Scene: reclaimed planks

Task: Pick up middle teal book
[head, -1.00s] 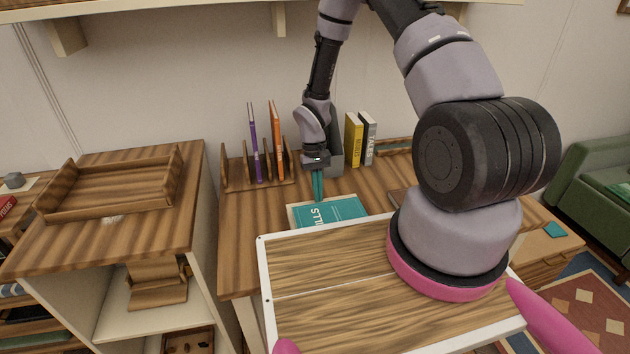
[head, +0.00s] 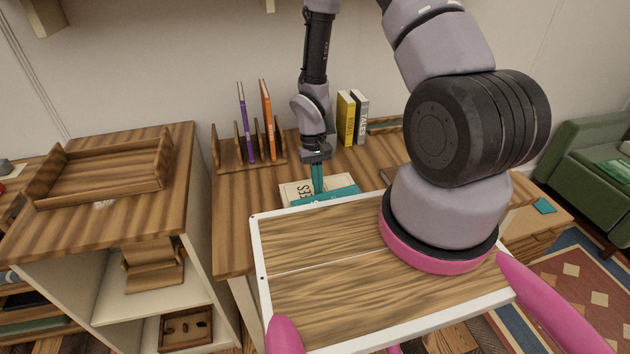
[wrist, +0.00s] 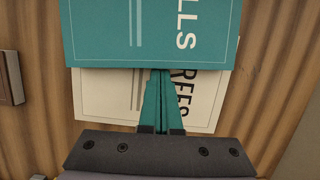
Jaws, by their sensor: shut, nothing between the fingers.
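A teal book (head: 335,194) lies flat on the wooden desk, on top of a cream book (head: 298,190). In the wrist view the teal book (wrist: 150,30) fills the top, with white lettering ending in "LLS", and the cream book (wrist: 100,100) shows beneath its edge. My gripper (head: 317,190) points down over the cream book; its teal fingers are together and empty. In the wrist view the fingertips of my gripper (wrist: 163,74) end at the teal book's edge; I cannot tell whether they touch it. The teal book's near part is hidden in the head view.
A wooden rack (head: 225,155) with a purple book (head: 245,125) and an orange book (head: 268,120) stands left of my gripper. Yellow (head: 346,120) and grey (head: 360,118) books stand behind it. An empty wooden tray (head: 105,170) sits on the left cabinet.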

